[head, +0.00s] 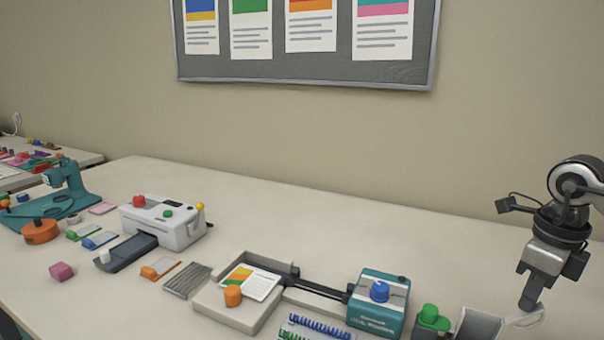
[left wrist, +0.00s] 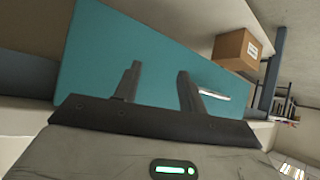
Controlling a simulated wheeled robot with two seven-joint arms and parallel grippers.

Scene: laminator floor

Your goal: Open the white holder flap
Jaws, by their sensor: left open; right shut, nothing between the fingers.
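My right gripper (head: 530,303) hangs fingers-down at the right of the table in the head view. It is shut and empty. A thin whitish piece (head: 525,319) lies right by its fingertips; it may be the white holder flap, but I cannot tell whether they touch. A pale grey open holder (head: 479,323) stands just left of it, cut off by the bottom edge. My left gripper (left wrist: 160,84) shows only in the left wrist view, open and empty, its fingers apart in front of a teal panel.
A green-knobbed block (head: 430,321) and a teal machine with a blue knob (head: 378,300) stand left of the holder. A beige tray (head: 210,306) holds a card. A white laminator (head: 165,222) stands farther left. The table behind these is clear. The left wrist view shows a cardboard box (left wrist: 236,50).

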